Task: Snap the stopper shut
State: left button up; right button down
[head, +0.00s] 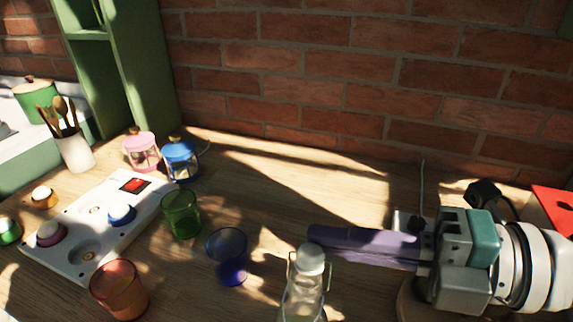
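A clear glass bottle (301,295) stands at the bottom centre of the head view, its lower part cut off by the frame edge. A white stopper (311,259) sits at its mouth, with a wire bail (290,268) beside the neck. I cannot tell whether the stopper is fully seated. My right gripper (316,236) reaches in from the right. Its purple-grey fingers lie together with no gap visible, and nothing shows between them. Their tips are just behind and above the stopper in the picture; contact cannot be told. My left gripper is not in view.
Blue (228,256), green (181,214) and orange (119,289) glasses stand left of the bottle. A white board (149,214) with coloured knobs lies further left. Pink (142,152) and blue (180,160) lanterns stand behind it. The table's middle back is clear up to a brick wall (330,75).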

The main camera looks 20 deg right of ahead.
jog(key=shift+s+a+r, duration=0.1)
jog(key=shift+s+a, duration=0.05)
dwell(0.4)
jog(key=shift+w+d+r, duration=0.15)
jog(key=shift+w+d, duration=0.2)
jog(key=shift+w, duration=0.15)
